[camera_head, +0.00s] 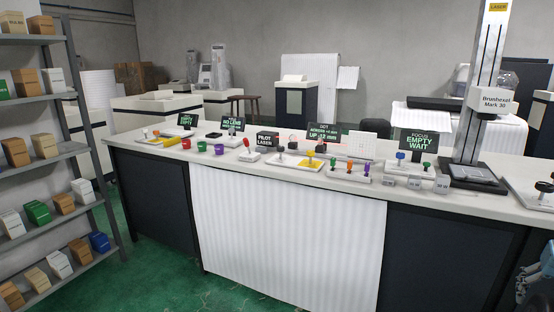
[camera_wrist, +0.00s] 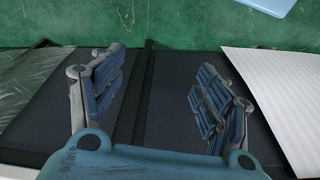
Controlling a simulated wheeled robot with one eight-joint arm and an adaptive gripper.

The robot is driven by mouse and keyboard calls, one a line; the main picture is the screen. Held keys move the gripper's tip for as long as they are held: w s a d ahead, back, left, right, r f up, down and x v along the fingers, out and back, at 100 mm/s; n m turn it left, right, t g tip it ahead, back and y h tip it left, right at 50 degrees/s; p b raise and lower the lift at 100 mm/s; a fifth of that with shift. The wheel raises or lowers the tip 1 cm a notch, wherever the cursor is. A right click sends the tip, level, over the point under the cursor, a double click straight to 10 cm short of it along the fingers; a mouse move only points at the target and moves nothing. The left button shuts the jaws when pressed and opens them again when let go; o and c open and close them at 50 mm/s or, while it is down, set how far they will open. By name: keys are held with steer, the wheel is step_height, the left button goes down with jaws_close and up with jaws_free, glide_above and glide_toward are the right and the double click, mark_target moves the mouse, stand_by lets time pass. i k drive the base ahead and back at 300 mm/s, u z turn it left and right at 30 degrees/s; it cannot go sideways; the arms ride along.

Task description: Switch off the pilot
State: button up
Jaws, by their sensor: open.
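The small black "PILOT LASER" sign (camera_head: 265,139) stands on the long counter, left of its middle in the head view. Just left of it is a small white base (camera_head: 249,157) with a red lever (camera_head: 247,144) standing on it, leaning. Which way the lever is set is too small to tell. My gripper (camera_wrist: 158,82) is open and empty in the wrist view, its two blue padded fingers wide apart in front of the dark counter panel. In the head view only a blue part of my arm shows at the lower right edge, far from the lever.
The counter (camera_head: 150,141) carries several levers, coloured cups and small signs close together. A tall laser column (camera_head: 487,80) stands at its right. A shelf with boxes (camera_head: 62,152) is at the left. Green floor (camera_head: 150,270) is free in front of the counter.

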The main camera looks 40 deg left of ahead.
mark_target(246, 142)
steer(key=u, duration=1.8)
steer(key=i, duration=0.95)
steer(key=u, duration=0.45)
